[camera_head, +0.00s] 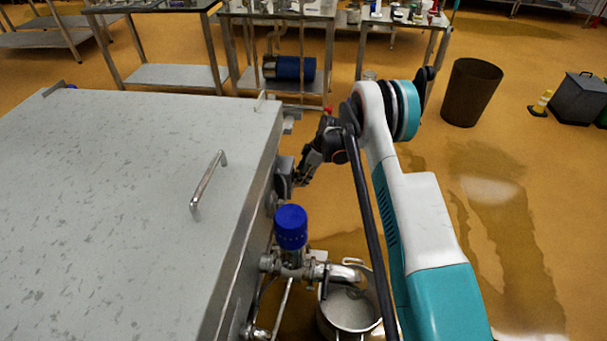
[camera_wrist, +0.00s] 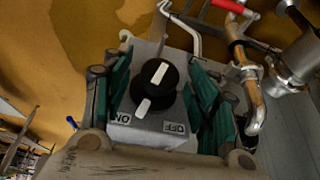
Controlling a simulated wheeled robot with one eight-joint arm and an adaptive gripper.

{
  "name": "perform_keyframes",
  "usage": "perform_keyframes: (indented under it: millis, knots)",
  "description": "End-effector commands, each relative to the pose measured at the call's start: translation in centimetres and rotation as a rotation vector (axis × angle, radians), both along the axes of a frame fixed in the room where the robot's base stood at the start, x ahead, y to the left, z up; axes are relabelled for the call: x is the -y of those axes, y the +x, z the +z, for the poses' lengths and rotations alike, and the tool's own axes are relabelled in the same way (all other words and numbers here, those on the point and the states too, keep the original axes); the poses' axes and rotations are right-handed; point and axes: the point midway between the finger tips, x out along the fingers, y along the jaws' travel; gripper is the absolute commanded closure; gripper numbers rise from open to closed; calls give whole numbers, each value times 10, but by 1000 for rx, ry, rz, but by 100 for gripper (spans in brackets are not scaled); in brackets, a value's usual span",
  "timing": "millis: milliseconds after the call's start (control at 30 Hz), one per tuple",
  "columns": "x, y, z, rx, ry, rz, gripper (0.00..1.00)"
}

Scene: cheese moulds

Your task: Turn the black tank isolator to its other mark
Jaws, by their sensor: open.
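The black isolator knob (camera_wrist: 170,96) shows in the wrist view on the face of a grey box (camera_wrist: 150,133). It carries a white bar whose near end points down and left, towards the "ON" label (camera_wrist: 120,118). The "OFF" label (camera_wrist: 174,128) is to the right of it. My gripper (camera_wrist: 159,68) is open, with a teal finger on each side of the knob and gaps to it in the picture. How far the fingertips are from the box is hard to tell. In the head view my gripper (camera_head: 305,172) is beside the grey box (camera_head: 284,178) on the tank's side.
The large grey tank (camera_head: 110,200) with a lid handle (camera_head: 207,184) fills the left. A blue-capped valve (camera_head: 291,226) and pipework stick out nearer the camera, above a metal pot (camera_head: 348,308). A bin (camera_head: 471,92) stands right. The floor between is open.

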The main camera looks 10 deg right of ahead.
Motion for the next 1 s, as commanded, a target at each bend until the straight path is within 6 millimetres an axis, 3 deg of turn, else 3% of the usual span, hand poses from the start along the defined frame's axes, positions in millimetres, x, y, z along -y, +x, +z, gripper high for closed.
perform_keyframes:
  millis: [67,267,1000]
  knots:
    - [0,0,0,0,0,0,46]
    - [0,0,0,0,0,0,90]
    - [2,4,-1,-227,93,0,90]
